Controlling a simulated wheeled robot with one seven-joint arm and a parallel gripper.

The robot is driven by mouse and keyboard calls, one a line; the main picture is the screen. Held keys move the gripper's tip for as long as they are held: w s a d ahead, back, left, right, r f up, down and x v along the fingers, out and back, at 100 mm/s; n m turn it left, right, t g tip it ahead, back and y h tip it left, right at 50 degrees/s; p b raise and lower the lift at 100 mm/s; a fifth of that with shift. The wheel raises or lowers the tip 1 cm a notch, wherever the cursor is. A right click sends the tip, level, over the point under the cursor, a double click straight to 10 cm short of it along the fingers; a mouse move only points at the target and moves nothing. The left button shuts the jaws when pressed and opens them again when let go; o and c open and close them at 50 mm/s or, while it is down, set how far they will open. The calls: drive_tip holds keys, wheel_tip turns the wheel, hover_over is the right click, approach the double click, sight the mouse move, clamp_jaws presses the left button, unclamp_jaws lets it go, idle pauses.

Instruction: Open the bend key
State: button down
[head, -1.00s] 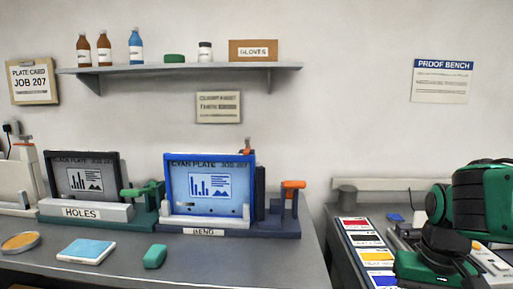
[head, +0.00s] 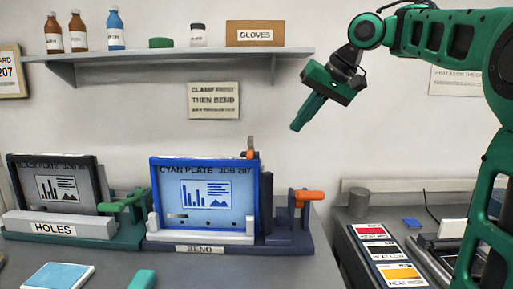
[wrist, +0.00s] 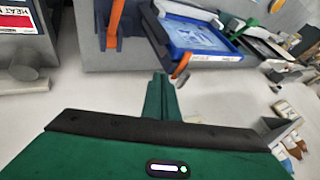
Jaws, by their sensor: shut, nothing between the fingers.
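The bend unit (head: 201,249) stands on the bench and holds the blue-framed cyan plate (head: 208,199). A small upright key-like piece with an orange base (head: 250,149) sits at the plate's upper right corner; it also shows in the wrist view (wrist: 182,66). An orange lever (head: 310,195) lies across a dark post at the unit's right side; it also shows in the wrist view (wrist: 115,22). No label tells which is the bend key. My gripper (head: 297,124) is shut and empty, in the air above and right of the unit, touching nothing. It also shows in the wrist view (wrist: 160,78).
The holes unit (head: 55,227) with a black plate and green clamp stands left of the bend unit. A shelf (head: 180,56) with bottles and a gloves box hangs above. A blue pad (head: 58,277) and green block (head: 142,279) lie in front. Colour cards (head: 380,248) lie right.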

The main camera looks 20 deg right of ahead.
sight(250, 147)
drive_tip(key=shift+w+a+f, duration=1.05)
drive_tip(key=shift+a+f, duration=0.25)
drive_tip(key=shift+a, duration=0.05)
drive_tip(key=shift+w+a+f, duration=1.1)
drive_tip(key=shift+a+f, duration=0.2)
drive_tip(key=shift+f, duration=0.05)
drive_tip(key=shift+w+a+f, duration=1.05)
drive_tip(key=shift+a+f, duration=0.25)
drive_tip(key=shift+a, duration=0.05)
